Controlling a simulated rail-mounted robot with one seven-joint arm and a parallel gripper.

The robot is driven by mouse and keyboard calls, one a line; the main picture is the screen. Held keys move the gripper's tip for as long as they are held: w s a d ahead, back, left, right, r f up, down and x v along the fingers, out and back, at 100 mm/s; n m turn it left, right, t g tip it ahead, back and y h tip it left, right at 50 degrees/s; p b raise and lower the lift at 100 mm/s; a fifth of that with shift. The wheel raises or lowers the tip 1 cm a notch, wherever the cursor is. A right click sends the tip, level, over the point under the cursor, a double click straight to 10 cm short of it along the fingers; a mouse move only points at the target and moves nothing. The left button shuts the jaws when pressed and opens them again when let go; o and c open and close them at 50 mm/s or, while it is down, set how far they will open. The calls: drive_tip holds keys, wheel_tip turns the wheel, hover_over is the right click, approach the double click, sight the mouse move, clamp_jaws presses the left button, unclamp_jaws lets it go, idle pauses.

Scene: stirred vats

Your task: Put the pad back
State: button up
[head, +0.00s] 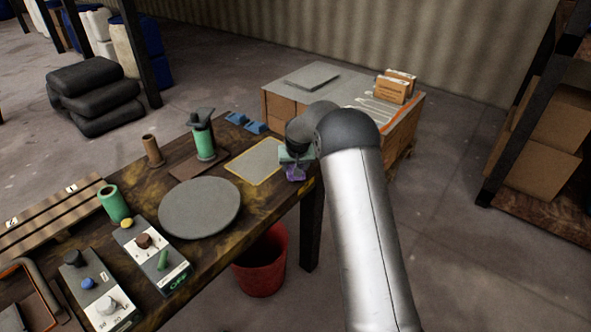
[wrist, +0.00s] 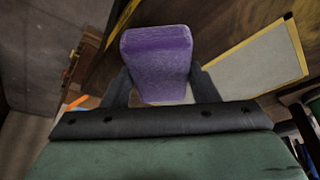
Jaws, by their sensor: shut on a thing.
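The purple pad (wrist: 157,55) is a thick block with rounded edges. My gripper (wrist: 158,80) is shut on it, one dark finger on each side, in the wrist view. In the head view the pad (head: 295,174) shows below my gripper (head: 295,164), by the right end of the dark wooden workbench. It is just right of a grey rectangular mat (head: 258,162) with a yellow border. The mat also shows at the right in the wrist view (wrist: 250,62). I cannot tell whether the pad touches the bench.
A round grey disc (head: 200,207), a green cylinder on a stand (head: 203,141), small blue blocks (head: 255,127) and control boxes (head: 158,257) occupy the bench. A red bucket (head: 262,265) stands below. A crate table (head: 330,92) with small boxes stands behind.

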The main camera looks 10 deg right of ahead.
drive_tip(key=shift+f, duration=0.9)
drive_tip(key=o, duration=1)
drive_tip(key=shift+c, duration=0.2)
